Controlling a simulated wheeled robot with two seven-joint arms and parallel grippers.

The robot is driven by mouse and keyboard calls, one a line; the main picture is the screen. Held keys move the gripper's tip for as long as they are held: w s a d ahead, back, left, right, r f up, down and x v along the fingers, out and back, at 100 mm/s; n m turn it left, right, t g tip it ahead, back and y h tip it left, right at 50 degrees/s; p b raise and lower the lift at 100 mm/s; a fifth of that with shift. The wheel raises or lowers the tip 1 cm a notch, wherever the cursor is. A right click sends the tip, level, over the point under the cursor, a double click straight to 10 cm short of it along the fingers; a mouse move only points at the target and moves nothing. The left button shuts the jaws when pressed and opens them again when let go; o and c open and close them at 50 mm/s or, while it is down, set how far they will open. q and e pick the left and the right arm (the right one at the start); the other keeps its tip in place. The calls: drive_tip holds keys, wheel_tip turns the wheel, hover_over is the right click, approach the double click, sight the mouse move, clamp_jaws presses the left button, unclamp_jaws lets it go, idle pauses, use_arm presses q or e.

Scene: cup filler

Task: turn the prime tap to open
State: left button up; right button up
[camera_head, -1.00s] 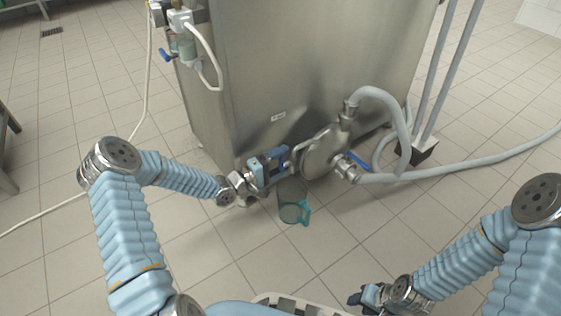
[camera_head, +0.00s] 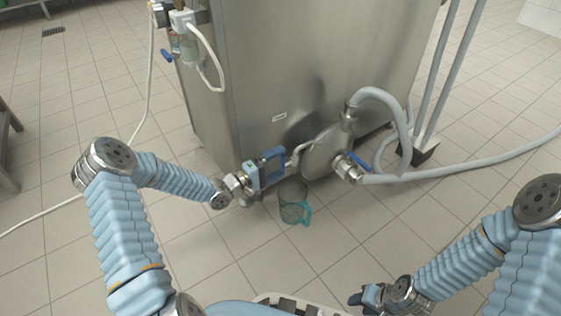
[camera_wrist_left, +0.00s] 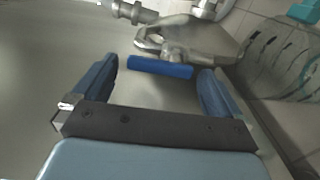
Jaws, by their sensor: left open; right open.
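A tap with a blue bar handle (camera_wrist_left: 160,67) shows in the left wrist view, just past and between the fingertips of my left gripper (camera_wrist_left: 157,75). The bar lies crosswise, with a small gap to each finger. In the head view my left gripper (camera_head: 268,170) is open at the left side of the steel pump housing (camera_head: 322,152), and its fingers partly cover the tap. Another blue lever (camera_head: 359,159) sits on the pump's right fitting. No label tells which is the prime tap. My right gripper (camera_head: 368,297) is low at the bottom, away from the machine.
A clear jug with a teal handle (camera_head: 294,212) stands below the pump, close to my left gripper. The steel cabinet (camera_head: 270,60) rises behind. A grey hose (camera_head: 470,170) runs right from the pump. The floor in front is mostly clear.

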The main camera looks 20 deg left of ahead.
use_arm(q)
drive_tip(key=p+v, duration=0.1)
drive_tip(key=v, duration=1.1)
drive_tip(key=shift+p, duration=0.35)
drive_tip(key=s+d+f+m+g+y, duration=0.4)
drive_tip(key=d+f+g, duration=0.3)
drive_tip(key=d+f, duration=0.5)
drive_tip(key=s+d+f+m+g+y, duration=0.1)
drive_tip(key=s+d+m+g+y, duration=0.15)
drive_tip(key=s, duration=0.55)
drive_tip(key=s+d+f+m+g+y, duration=0.15)
drive_tip(key=s+g, duration=0.25)
drive_tip(key=s, duration=0.4)
wheel_tip(320, 180, up, 15)
drive_tip(key=d+h+p, duration=0.1)
drive_tip(key=p, duration=1.4)
drive_tip(key=shift+w+f+m, duration=0.15)
drive_tip(key=shift+w+m, duration=0.1)
drive_tip(key=shift+m, duration=0.15)
